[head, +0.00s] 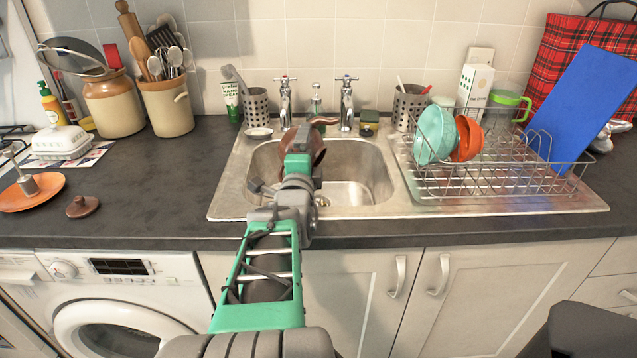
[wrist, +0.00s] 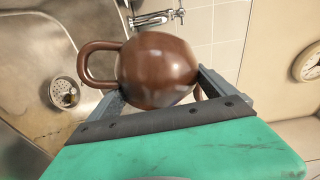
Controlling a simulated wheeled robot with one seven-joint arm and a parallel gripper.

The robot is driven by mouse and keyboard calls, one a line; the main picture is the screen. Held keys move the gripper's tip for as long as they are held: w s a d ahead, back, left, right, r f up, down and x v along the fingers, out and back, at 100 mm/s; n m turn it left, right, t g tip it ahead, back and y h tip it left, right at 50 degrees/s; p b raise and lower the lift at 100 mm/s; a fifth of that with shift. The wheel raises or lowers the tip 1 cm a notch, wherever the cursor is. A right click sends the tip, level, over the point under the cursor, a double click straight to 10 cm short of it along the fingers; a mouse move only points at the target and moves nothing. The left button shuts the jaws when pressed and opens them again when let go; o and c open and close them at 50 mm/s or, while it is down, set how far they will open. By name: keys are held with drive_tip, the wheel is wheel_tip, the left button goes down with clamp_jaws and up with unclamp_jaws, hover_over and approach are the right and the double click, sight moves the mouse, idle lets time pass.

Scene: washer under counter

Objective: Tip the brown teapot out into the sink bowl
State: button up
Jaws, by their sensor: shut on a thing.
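The brown teapot (head: 318,149) is held above the sink bowl (head: 365,178), partly hidden behind my gripper in the head view. In the wrist view the teapot (wrist: 158,68) fills the space between the fingers, with a loop handle sticking out to the left, toward the sink. The sink and wall lie sideways there, so the teapot looks strongly tilted. My gripper (head: 300,158) is shut on the teapot's body, with a finger on each side in the wrist view (wrist: 162,88). Its opening and any liquid cannot be seen. The drain (wrist: 63,92) shows at the left.
Two taps (head: 347,103) stand behind the bowl. A wire dish rack (head: 500,178) with bowls is on the right drainer. A brown lid (head: 82,206) lies on the dark counter (head: 160,190) at the left, where there is free room.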

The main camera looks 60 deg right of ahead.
drive_tip(key=shift+s+r+m+b, duration=0.1)
drive_tip(key=shift+s+m+b, duration=0.15)
drive_tip(key=shift+b, duration=0.75)
drive_tip(key=shift+r+m+b, duration=0.2)
drive_tip(key=shift+m+b, duration=0.15)
drive_tip(key=shift+b, duration=0.2)
drive_tip(key=m+h+b, duration=0.1)
drive_tip(key=b, duration=0.2)
drive_tip(key=shift+s+r+b, duration=0.4)
drive_tip(key=shift+r+m, duration=0.2)
drive_tip(key=shift+m, duration=0.1)
drive_tip(key=shift+w, duration=0.1)
drive_tip(key=shift+f+b, duration=0.15)
drive_tip(key=shift+b, duration=0.55)
